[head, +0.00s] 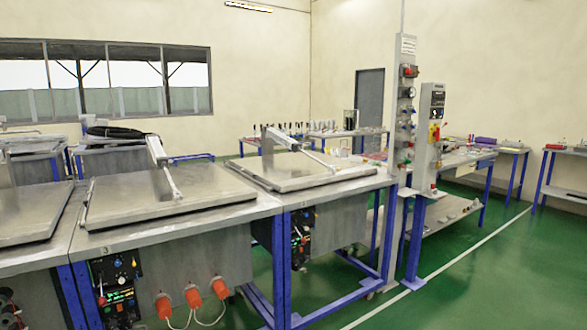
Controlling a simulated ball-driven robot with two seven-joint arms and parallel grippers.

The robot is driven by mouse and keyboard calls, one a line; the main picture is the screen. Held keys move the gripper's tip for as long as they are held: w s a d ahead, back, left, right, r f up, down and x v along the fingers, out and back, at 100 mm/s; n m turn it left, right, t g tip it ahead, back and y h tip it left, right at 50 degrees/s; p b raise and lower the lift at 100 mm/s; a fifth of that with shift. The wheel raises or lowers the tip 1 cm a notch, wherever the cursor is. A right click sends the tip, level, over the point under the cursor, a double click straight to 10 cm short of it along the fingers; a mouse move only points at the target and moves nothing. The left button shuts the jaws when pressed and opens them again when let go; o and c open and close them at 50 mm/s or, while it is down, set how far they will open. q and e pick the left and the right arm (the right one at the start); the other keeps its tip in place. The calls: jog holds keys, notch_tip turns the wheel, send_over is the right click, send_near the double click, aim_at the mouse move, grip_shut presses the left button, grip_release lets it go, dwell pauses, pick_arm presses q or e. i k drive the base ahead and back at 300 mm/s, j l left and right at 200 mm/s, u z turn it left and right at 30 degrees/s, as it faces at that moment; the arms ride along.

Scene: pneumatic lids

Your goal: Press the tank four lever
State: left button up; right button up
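Neither gripper is in view. Three steel tanks with flat lids stand in a row: the right lid (305,174), the middle lid (150,203) and the left lid (28,218). All three lids look shut. A metal arm rises over the middle lid and another over the right lid. A dark control panel (118,285) is on the front below the middle tank, and another panel (301,238) is below the right tank. A third panel (8,305) is partly cut off at the lower left. The levers are too small to make out, and I cannot tell which tank is number four.
Red plugs (193,297) with cables stick out below the middle tank. A grey post (407,150) with gauges and a switch box (432,130) stand right of the tanks. Workbenches (465,157) are behind. Green floor (500,270) is clear at the right.

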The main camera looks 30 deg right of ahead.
aim_at(303, 241)
jog(key=i+l, duration=0.4)
jog(key=l, duration=0.2)
jog(key=i+l, duration=0.85)
jog(key=l, duration=0.3)
jog(key=i+l, duration=0.45)
jog(key=l, duration=0.15)
jog(key=i+l, duration=0.4)
jog(key=l, duration=0.2)
jog(key=z, duration=0.05)
